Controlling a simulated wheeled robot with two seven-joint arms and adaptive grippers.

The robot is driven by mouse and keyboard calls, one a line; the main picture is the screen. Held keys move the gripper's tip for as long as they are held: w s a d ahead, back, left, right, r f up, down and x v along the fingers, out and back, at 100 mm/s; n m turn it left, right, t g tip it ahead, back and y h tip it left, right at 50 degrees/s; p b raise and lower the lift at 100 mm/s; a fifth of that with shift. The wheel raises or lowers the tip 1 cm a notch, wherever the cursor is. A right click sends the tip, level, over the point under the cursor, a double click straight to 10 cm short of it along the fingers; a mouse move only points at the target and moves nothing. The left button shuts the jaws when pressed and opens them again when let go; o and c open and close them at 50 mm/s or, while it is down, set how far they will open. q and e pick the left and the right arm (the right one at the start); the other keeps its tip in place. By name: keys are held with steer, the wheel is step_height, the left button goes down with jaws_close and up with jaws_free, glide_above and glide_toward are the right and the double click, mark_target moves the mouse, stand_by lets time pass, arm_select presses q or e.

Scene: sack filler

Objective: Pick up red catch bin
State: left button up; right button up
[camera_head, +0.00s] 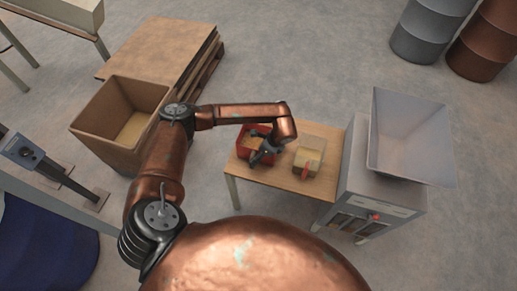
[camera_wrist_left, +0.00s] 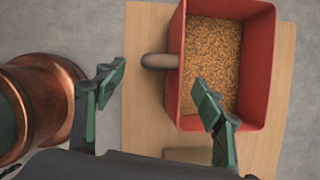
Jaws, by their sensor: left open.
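The red catch bin (camera_head: 242,150) stands on the small wooden table, partly covered by my left gripper in the head view. In the left wrist view the bin (camera_wrist_left: 262,75) is filled with yellow-brown grain, and a rounded grey-brown handle (camera_wrist_left: 158,61) sticks out from its left wall. My left gripper (camera_wrist_left: 160,73) is open and empty; it also shows in the head view (camera_head: 263,156). Its fingertips appear to either side of the handle, one overlapping the bin's inside. I cannot tell the height gap. My right gripper is not in view.
The wooden table (camera_head: 262,178) also carries a pale box (camera_head: 310,155) with a red item by it. A grey machine with a hopper (camera_head: 410,130) stands right. A brown bin (camera_head: 107,100) and pallet stack (camera_head: 160,48) stand left. Drums (camera_head: 425,35) are far right.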

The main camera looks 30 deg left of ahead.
arm_select(q)
steer(key=x, duration=0.3)
steer(key=shift+a+f, duration=0.25)
steer(key=shift+c, duration=0.3)
jaws_close()
steer(key=shift+r, duration=0.1)
stand_by(0.3)
